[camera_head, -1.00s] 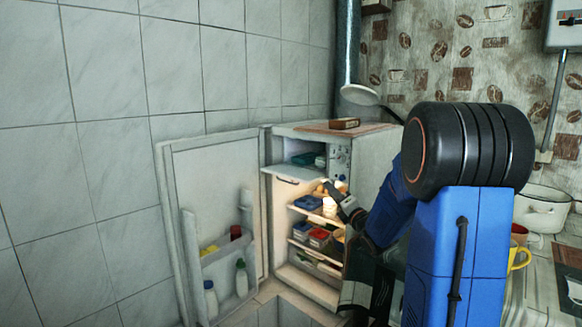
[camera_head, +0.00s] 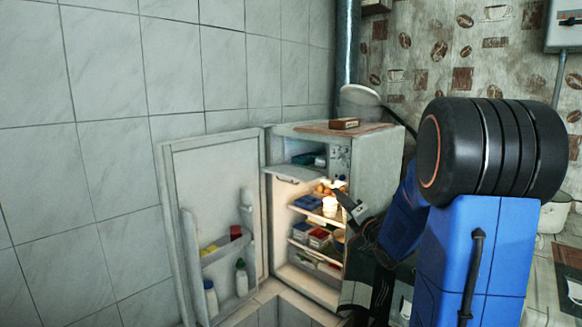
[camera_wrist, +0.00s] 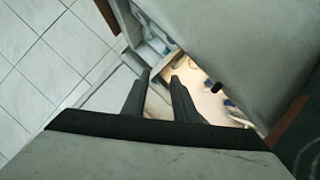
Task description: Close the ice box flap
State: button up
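The small fridge stands open in the head view (camera_head: 368,165). Its ice box is the dark top compartment, with blue and teal items inside. The pale ice box flap (camera_head: 293,174) hangs open at the compartment's lower edge, tilted outward. My gripper (camera_head: 345,199) is at the fridge's right opening edge, below and right of the flap, and looks apart from it. In the wrist view the two dark fingers (camera_wrist: 163,76) are spread with a gap between them, and I see nothing gripped. The wrist view does not clearly show the flap.
The fridge door (camera_head: 210,175) is swung open to the left, with bottles on its shelves. Lit fridge shelves hold boxes and food. A small brown box (camera_head: 344,123) lies on the fridge top. A pot (camera_head: 553,215) is at right, partly behind my arm.

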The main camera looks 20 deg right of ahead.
jog(key=shift+s, duration=0.35)
jog(key=v, duration=0.7)
jog(key=shift+s, duration=0.25)
jog(key=shift+c, duration=0.2)
